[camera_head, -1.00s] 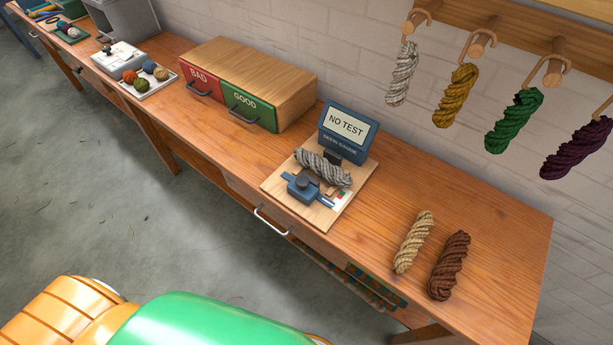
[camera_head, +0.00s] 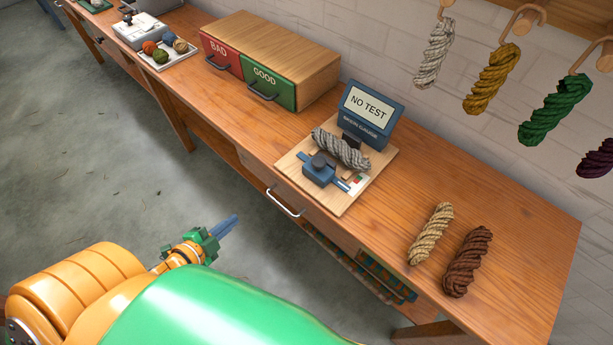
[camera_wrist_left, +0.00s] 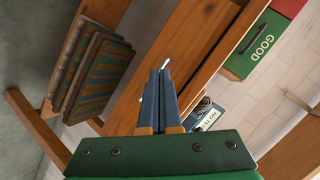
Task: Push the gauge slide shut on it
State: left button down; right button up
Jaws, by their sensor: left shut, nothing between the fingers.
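The skein gauge is a wooden board (camera_head: 327,205) on the bench with a blue slide (camera_head: 320,170) with a dark knob at its front. A grey skein (camera_head: 341,149) lies on the gauge between the slide and a dark block behind. The blue display (camera_head: 368,112) reads "NO TEST". My left gripper (camera_head: 228,224) is shut and empty, over the floor in front of the bench, apart from the gauge. In the left wrist view its blue fingers (camera_wrist_left: 161,97) are together; part of the display (camera_wrist_left: 208,119) shows beyond them. My right gripper is not in view.
The red BAD drawer (camera_head: 220,55) and green GOOD drawer (camera_head: 267,83) stand left of the gauge. A cream skein (camera_head: 431,234) and a brown skein (camera_head: 467,262) lie to its right. A metal handle (camera_head: 284,203) sticks out from the bench front. Several skeins hang on wall pegs.

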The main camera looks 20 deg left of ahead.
pick_arm(q)
jog(key=w+d+r+m+h+b, duration=0.1)
jog(key=d+r+m+h, duration=0.8)
jog(key=r, duration=0.6)
jog(key=d+m, duration=0.1)
jog(key=m, duration=0.1)
jog(key=shift+w+m+t, duration=0.2)
jog(key=shift+m+t, duration=0.2)
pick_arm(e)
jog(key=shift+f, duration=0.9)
pick_arm(q)
jog(key=shift+a, duration=0.1)
send_over(306, 189)
jog(key=shift+f+p, duration=0.3)
jog(key=shift+f, duration=0.75)
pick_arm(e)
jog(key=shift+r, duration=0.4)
pick_arm(q)
jog(key=shift+r, duration=0.1)
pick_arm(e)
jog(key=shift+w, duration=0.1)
